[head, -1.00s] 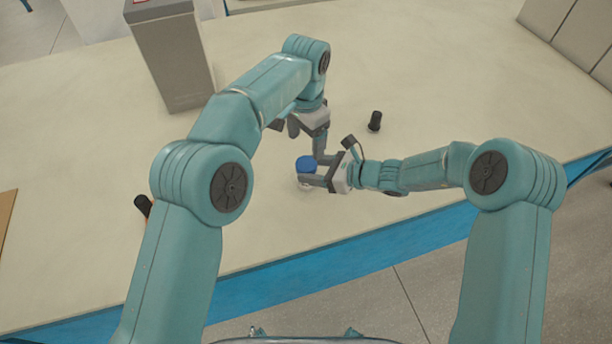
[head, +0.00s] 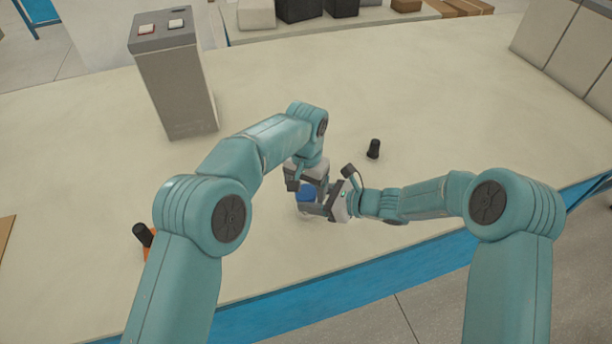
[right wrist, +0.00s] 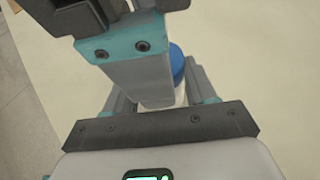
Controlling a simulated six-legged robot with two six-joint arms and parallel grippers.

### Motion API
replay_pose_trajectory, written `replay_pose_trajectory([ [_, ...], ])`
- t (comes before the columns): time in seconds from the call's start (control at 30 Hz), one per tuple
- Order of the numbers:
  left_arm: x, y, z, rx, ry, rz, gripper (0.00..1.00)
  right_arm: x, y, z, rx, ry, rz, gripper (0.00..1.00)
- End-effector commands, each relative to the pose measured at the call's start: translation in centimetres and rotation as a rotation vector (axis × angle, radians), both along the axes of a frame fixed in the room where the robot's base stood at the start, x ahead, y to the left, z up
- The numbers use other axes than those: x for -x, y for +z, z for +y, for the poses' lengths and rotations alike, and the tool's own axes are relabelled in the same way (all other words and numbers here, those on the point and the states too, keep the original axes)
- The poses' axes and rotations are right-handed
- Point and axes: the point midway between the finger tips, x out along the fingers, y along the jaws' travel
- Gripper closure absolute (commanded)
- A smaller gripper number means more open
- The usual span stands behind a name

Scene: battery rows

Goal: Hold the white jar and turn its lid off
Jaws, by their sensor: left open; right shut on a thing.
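The white jar (head: 305,213) stands on the table with its blue lid (head: 304,193) on top. My right gripper (head: 314,209) comes in from the right and is shut on the jar's body. In the right wrist view the lid (right wrist: 176,62) and a strip of the white jar (right wrist: 158,97) show between the fingers, partly hidden by my left gripper. My left gripper (head: 308,191) points down at the lid from above, open, with its fingers beside the lid. Whether they touch it cannot be told.
A grey box-shaped post (head: 177,85) with two buttons stands at the back left. A dark cylinder (head: 373,149) stands right of the grippers. Another dark cylinder with an orange part (head: 144,236) is at left. The table between is clear.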

Motion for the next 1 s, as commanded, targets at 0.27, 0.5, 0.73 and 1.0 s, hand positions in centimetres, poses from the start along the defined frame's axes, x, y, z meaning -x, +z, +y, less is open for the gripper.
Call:
replay_pose_trajectory([
  [0.27,-0.01,-0.91,0.02,0.000,0.000,-0.001,0.22,0.04,-0.09,0.00,0.001,0.001,0.002,1.00],
  [0.5,-0.01,-0.89,0.01,0.000,0.000,-0.001,0.65,0.05,-0.10,0.00,0.001,0.001,0.002,1.00],
  [0.73,-0.01,-0.86,0.00,0.001,0.000,0.000,0.24,0.06,-0.10,0.02,0.001,0.001,0.002,1.00],
  [1.0,-0.01,-0.84,0.00,0.000,0.000,-0.001,0.18,0.06,-0.11,0.01,0.001,0.001,0.002,1.00],
])
